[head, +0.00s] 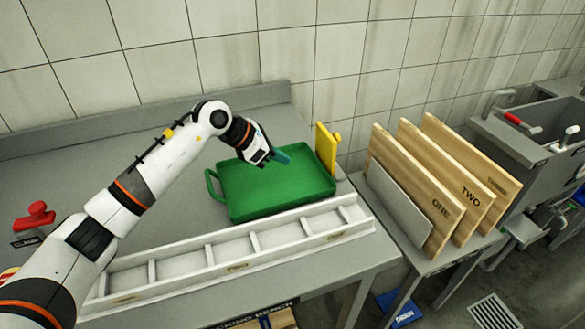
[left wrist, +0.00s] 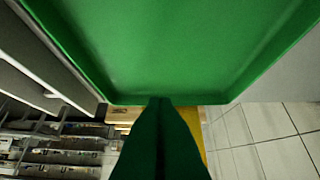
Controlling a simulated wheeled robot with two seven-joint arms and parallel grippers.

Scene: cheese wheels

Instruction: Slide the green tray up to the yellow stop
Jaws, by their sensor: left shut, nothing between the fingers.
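The green tray (head: 262,192) lies flat on the grey bench with its loop handle at its left end. The yellow stop (head: 326,148) stands upright at the tray's right end. They look very close; I cannot tell whether they touch. My left gripper (head: 282,157) is shut and empty, over the tray's back right part. In the left wrist view my shut fingers (left wrist: 160,103) overlap the rim of the tray (left wrist: 180,50), and a strip of the yellow stop (left wrist: 203,140) shows beyond it. Contact between fingers and tray is unclear. My right gripper is not in view.
A white divided rack (head: 238,250) runs along the tray's front side. A red-handled item (head: 35,216) is at the far left. Wooden boards (head: 430,190) stand on a lower stand to the right. A tiled wall closes the back; the bench behind the tray is clear.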

